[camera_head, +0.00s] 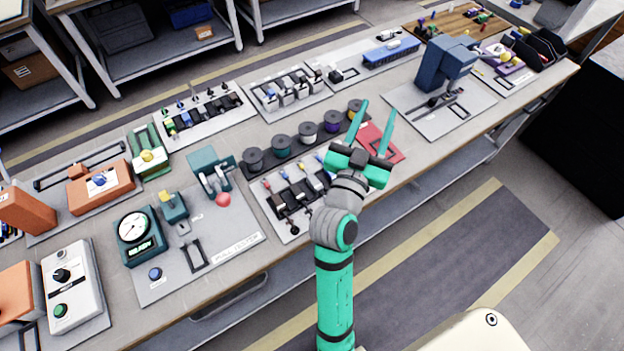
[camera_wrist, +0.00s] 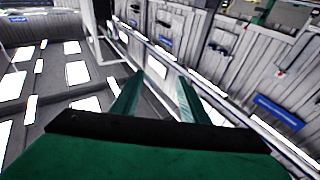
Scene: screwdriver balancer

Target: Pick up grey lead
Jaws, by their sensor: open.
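My gripper (camera_head: 378,108) is raised over the front part of the bench, with its two teal fingers spread and nothing between them. In the wrist view my gripper (camera_wrist: 160,76) is also open and empty, and no bench objects show there. I cannot single out a grey lead for certain. A light tray with a dark rack (camera_head: 271,208) holds several small pieces with red, yellow and blue ends, left of my gripper. My wrist and gripper cover part of its right side. Another rack (camera_head: 267,102) behind it holds several pale grey and dark pieces.
A row of spools (camera_head: 282,145) stands behind the front rack. A pull tester (camera_head: 216,170) stands to the left, and a blue-grey press (camera_head: 445,63) to the right. The air above the bench is clear.

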